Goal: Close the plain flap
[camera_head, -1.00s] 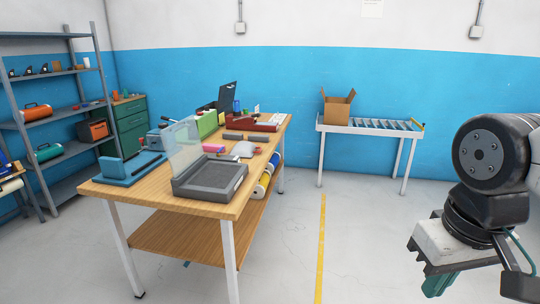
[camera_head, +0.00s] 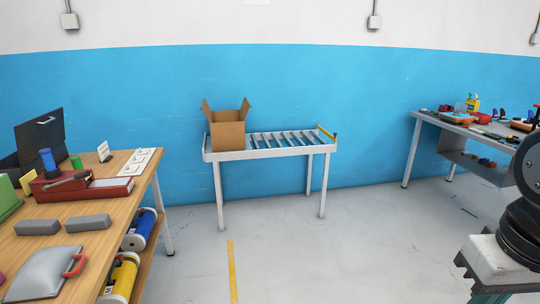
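An open brown cardboard box (camera_head: 228,135) stands on the near-left end of a roller table (camera_head: 228,156) by the blue wall. A left flap (camera_head: 207,110) and a right flap (camera_head: 244,109) stick up from it. I cannot tell from here which flap is plain, or see into the box.
A wooden workbench (camera_head: 120,200) at the left holds a red tray (camera_head: 110,189), grey blocks, a grey case (camera_head: 45,272) and a raised black lid (camera_head: 40,135). Another table (camera_head: 425,116) with tools stands at the right. The floor (camera_head: 330,250) before the roller table is clear.

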